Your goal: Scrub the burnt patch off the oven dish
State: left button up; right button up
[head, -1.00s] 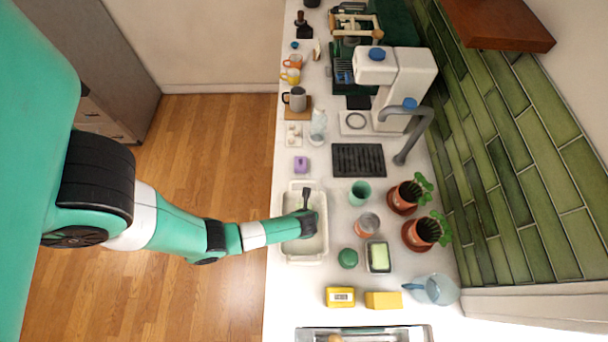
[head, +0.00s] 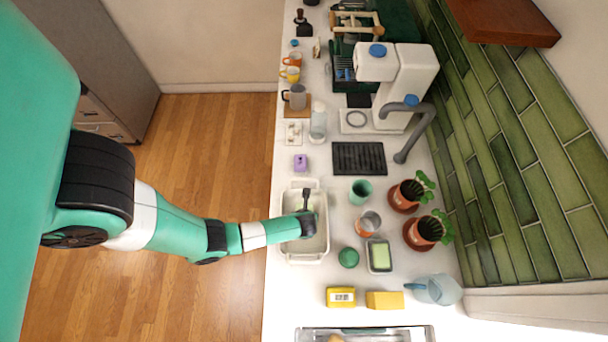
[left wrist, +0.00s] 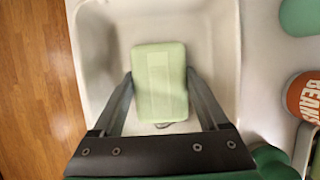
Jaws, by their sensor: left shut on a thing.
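The white rectangular oven dish (head: 320,252) lies on the counter in the head view. Its pale inside and rim (left wrist: 230,50) fill much of the left wrist view. My left gripper (head: 305,202) is over the dish. In the left wrist view my left gripper (left wrist: 160,82) is shut on a pale green sponge-like block (left wrist: 160,65), one finger on each side. The block is inside the dish outline; I cannot tell whether it presses on the floor. A small dark mark (left wrist: 163,125) shows at the block's near edge, the rest of any patch being hidden. My right gripper is not in view.
A green ball-like item (head: 348,258), a tray with a green block (head: 379,256), a tin (head: 368,223) and a green cup (head: 360,192) stand right of the dish. Yellow boxes (head: 340,297) lie below it. A purple item (head: 300,163) stands above it.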

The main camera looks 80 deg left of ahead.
pick_arm(q)
jog(key=shift+f, duration=0.15)
jog(key=shift+s+d, duration=0.1)
jog(key=shift+d, duration=0.4)
jog(key=shift+s+d+p, duration=0.15)
jog(key=shift+d+p, duration=0.15)
jog(key=shift+d, duration=0.35)
jog(key=shift+s+d+p, duration=0.15)
jog(key=shift+d+p, duration=0.1)
jog(key=shift+d, duration=0.35)
jog(key=shift+s+d, duration=0.1)
jog(key=shift+d, duration=0.25)
